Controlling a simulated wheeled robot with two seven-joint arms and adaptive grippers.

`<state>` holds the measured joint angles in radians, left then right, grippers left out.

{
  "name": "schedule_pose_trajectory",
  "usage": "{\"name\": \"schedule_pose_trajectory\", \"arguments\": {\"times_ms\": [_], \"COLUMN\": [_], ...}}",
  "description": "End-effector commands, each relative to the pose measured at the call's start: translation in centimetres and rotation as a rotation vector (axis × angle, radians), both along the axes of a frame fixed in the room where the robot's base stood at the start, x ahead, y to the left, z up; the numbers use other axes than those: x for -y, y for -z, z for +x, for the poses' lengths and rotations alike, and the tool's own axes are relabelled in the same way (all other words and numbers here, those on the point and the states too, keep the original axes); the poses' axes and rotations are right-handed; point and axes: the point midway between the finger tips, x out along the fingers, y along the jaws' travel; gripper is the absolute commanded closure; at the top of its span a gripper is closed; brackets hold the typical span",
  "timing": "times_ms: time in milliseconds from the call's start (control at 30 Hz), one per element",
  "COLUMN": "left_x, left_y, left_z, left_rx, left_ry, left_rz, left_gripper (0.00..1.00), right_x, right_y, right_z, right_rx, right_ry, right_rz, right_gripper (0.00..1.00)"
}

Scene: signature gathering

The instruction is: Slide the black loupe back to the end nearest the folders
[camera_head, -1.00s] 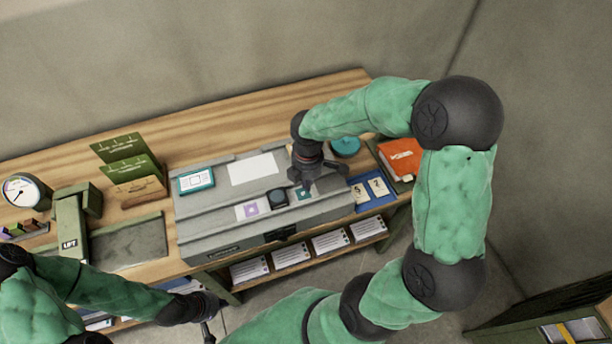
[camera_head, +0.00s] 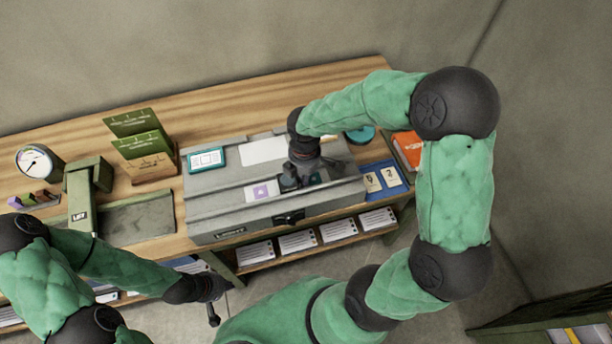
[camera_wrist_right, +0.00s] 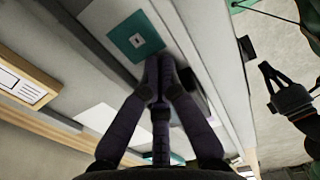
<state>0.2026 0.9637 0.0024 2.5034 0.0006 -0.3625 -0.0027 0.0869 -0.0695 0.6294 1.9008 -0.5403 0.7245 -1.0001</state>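The black loupe is mostly hidden in the head view behind my right gripper (camera_head: 301,180), to the right of the purple-marked card (camera_head: 262,192). In the right wrist view a dark block (camera_wrist_right: 188,79), which looks like the loupe, is close beside my right fingertips (camera_wrist_right: 158,65). These fingers are closed together; contact with the loupe is unclear. The green folders (camera_head: 140,133) stand left of the case. My left gripper (camera_head: 213,312) hangs low in front of the bench, its opening unclear.
A teal-framed card (camera_head: 206,159) and a white sheet (camera_head: 264,151) lie on the case top. A green press (camera_head: 82,200) and a dial (camera_head: 36,162) are at left. A blue card holder (camera_head: 384,180) and an orange book (camera_head: 408,149) are at right.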

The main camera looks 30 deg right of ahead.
Motion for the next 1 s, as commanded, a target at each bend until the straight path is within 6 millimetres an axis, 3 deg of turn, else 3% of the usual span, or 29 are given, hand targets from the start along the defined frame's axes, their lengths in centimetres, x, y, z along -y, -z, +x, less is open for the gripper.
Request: {"name": "schedule_pose_trajectory", "arguments": {"times_ms": [167,700,833,1000], "left_x": [0.0,0.0,0.0,0.0], "left_y": [-0.5,-2.2,-2.5,-2.6], "left_z": [0.0,0.0,0.0,0.0], "left_rx": [0.000,0.000,0.000,0.000], "left_ry": [0.000,0.000,0.000,0.000], "left_rz": [0.000,0.000,0.000,0.000], "left_gripper": [1.00,1.00,1.00,1.00], "right_x": [-2.8,-16.7,-19.2,-20.7], "right_y": [-0.1,-0.1,-0.1,0.0], "right_z": [0.7,4.0,4.7,5.1], "right_rx": [0.000,-0.001,0.001,0.000], "right_ry": [-0.008,-0.007,-0.005,-0.002], "right_rz": [0.000,-0.002,-0.001,0.000], "right_gripper": [1.00,1.00,1.00,1.00]}}
